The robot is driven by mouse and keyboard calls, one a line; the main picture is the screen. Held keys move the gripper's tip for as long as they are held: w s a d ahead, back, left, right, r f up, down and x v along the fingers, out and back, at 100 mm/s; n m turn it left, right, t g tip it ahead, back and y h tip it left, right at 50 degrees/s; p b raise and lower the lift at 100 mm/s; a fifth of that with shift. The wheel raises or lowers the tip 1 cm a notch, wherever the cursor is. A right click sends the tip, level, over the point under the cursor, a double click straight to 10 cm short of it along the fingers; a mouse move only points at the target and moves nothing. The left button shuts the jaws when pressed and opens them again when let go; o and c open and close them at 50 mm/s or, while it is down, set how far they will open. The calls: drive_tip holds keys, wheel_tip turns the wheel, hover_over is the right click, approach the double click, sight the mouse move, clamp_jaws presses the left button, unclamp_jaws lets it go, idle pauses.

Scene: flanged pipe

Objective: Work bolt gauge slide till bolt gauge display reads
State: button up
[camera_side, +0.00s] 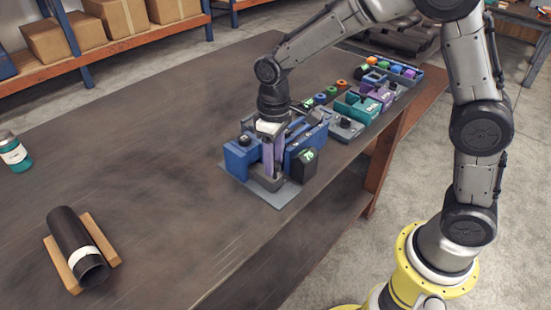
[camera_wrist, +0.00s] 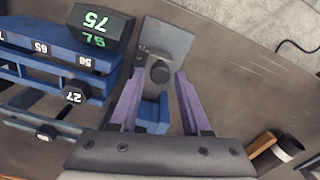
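The bolt gauge is a blue device (camera_side: 237,158) on a grey base plate (camera_side: 284,196) at the table's right side; its blue body also shows in the wrist view (camera_wrist: 35,68). Its black display (camera_side: 303,163) carries green figures, upside down in the wrist view (camera_wrist: 100,24), the larger seeming to read 75. A dark round knob (camera_wrist: 160,72), which may belong to the slide, stands on the grey plate. My gripper (camera_side: 268,180) points down over the gauge. Its purple fingers are apart, one each side of the knob, with visible gaps; contact cannot be told.
A black pipe (camera_side: 72,235) lies on a wooden cradle at the front left. A teal can (camera_side: 13,152) stands at the left edge. The table's middle is clear.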

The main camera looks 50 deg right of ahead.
drive_tip(key=shift+o, duration=0.7)
wheel_tip(320, 180, up, 14)
drive_tip(key=shift+d, duration=0.1)
drive_tip(key=s+d+r+m+t, duration=0.1)
drive_tip(key=s+d+r+t, duration=0.15)
drive_tip(key=s, duration=0.35)
drive_tip(key=s+d+r+m+t, duration=0.1)
drive_tip(key=s+d+r, duration=0.25)
drive_tip(key=s, duration=0.25)
drive_tip(key=s+d+f+m+t, duration=0.1)
drive_tip(key=s+d+f+t, duration=0.1)
drive_tip(key=s+f, duration=0.5)
drive_tip(key=s, duration=0.3)
drive_tip(key=shift+f, duration=0.2)
